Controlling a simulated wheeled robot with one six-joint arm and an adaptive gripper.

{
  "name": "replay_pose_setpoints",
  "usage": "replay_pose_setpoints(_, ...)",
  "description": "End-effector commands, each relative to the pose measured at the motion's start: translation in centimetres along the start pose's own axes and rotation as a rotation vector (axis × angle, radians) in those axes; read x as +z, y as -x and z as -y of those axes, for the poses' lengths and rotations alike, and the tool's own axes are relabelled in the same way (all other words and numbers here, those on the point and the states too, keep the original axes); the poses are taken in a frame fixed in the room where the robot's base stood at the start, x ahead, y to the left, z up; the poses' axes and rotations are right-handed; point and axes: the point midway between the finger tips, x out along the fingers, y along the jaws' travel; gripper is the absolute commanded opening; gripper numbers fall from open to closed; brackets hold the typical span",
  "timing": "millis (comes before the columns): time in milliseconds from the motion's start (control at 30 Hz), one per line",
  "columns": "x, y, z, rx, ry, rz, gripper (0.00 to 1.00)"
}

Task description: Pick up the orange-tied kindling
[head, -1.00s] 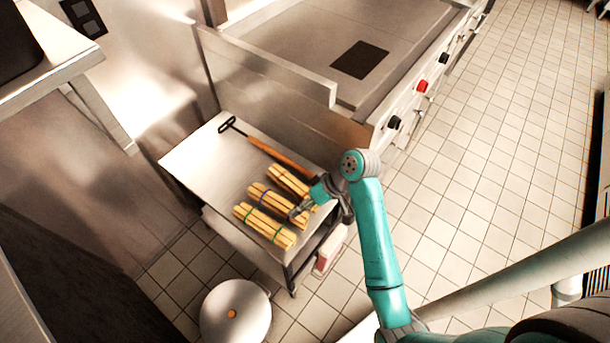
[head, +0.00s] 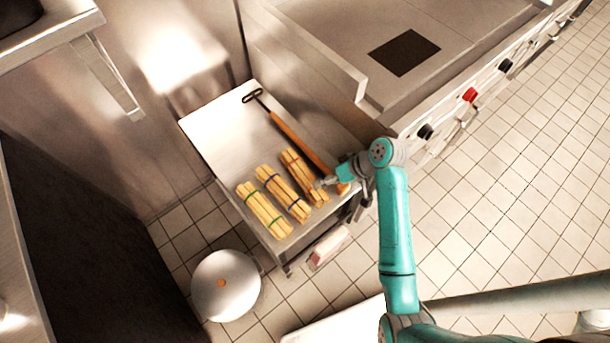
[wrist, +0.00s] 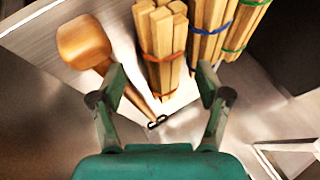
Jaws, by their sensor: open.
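The orange-tied kindling (head: 300,172) is the rightmost of three stick bundles on a steel table. In the wrist view the bundle (wrist: 160,40) stands out by its orange-red band, ahead of and between my fingers. My gripper (head: 322,184) is at the near end of this bundle in the head view. In the wrist view my gripper (wrist: 162,78) is open, with nothing held between its fingertips. I cannot tell the exact gap between fingers and sticks. My gripper hides part of the bundle's near end in the head view.
A blue-tied bundle (head: 284,194) and a green-tied bundle (head: 264,210) lie to the left on the steel table (head: 215,125). A wooden-handled tool (head: 295,138) lies close on the right. The griddle counter (head: 345,75) rises beyond. A round-lidded bin (head: 225,285) stands on the floor.

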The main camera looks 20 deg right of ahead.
Motion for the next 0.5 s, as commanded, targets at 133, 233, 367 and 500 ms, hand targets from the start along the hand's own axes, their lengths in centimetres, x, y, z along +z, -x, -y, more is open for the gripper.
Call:
replay_pose_setpoints(133, -0.1, -0.9, 0.1, -0.001, 0.001, 0.002, 0.76)
replay_pose_setpoints(233, -0.2, -2.2, 0.2, -0.002, 0.001, 0.003, 0.76)
replay_pose_setpoints(367, -0.4, -4.1, 0.2, -0.002, 0.0, 0.002, 0.76)
replay_pose_setpoints(500, -0.4, -5.3, 0.2, -0.001, 0.001, 0.001, 0.76)
